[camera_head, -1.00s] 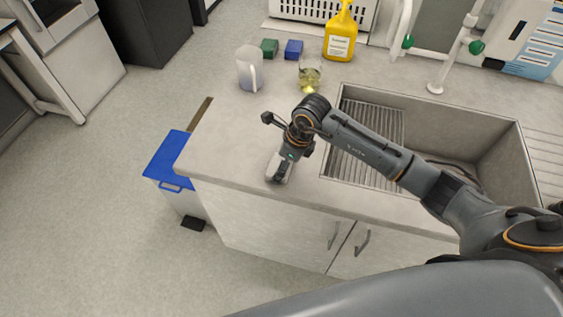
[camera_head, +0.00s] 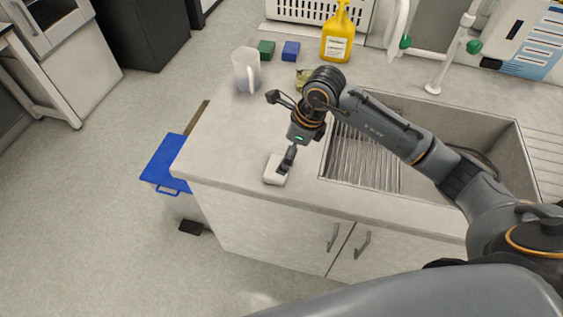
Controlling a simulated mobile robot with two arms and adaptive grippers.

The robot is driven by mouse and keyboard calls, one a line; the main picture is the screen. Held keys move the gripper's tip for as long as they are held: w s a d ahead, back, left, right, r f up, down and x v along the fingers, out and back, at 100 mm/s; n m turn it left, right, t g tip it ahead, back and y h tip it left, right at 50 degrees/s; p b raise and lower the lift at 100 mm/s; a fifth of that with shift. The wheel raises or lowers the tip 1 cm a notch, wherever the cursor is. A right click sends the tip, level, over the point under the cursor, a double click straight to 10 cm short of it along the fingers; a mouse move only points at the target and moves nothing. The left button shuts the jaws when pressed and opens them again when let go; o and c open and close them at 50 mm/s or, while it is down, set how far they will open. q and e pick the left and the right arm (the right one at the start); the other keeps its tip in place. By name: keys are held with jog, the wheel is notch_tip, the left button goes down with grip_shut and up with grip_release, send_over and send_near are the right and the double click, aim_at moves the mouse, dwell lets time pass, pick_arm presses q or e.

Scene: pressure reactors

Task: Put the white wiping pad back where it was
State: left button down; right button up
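The white wiping pad (camera_head: 273,176) lies flat on the grey counter near its front edge, left of the sink. My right gripper (camera_head: 287,162) points down at the pad's right side, and its dark finger overlaps the pad in the picture. I cannot tell whether it touches the pad or hovers just above it. The fingers show side-on, so their opening is unclear. My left gripper is not in view.
A sink (camera_head: 480,135) with a ribbed rack (camera_head: 362,165) lies right of the pad. Behind stand a white jug (camera_head: 245,72), a green sponge (camera_head: 266,48), a blue sponge (camera_head: 291,50), a partly hidden beaker (camera_head: 302,78) and a yellow bottle (camera_head: 338,38). A blue-lidded bin (camera_head: 163,165) stands on the floor.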

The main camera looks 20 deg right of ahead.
jog(key=v, duration=0.4)
jog(key=shift+d+r+b, duration=0.1)
jog(key=shift+r+b, duration=0.2)
jog(key=shift+r, duration=0.1)
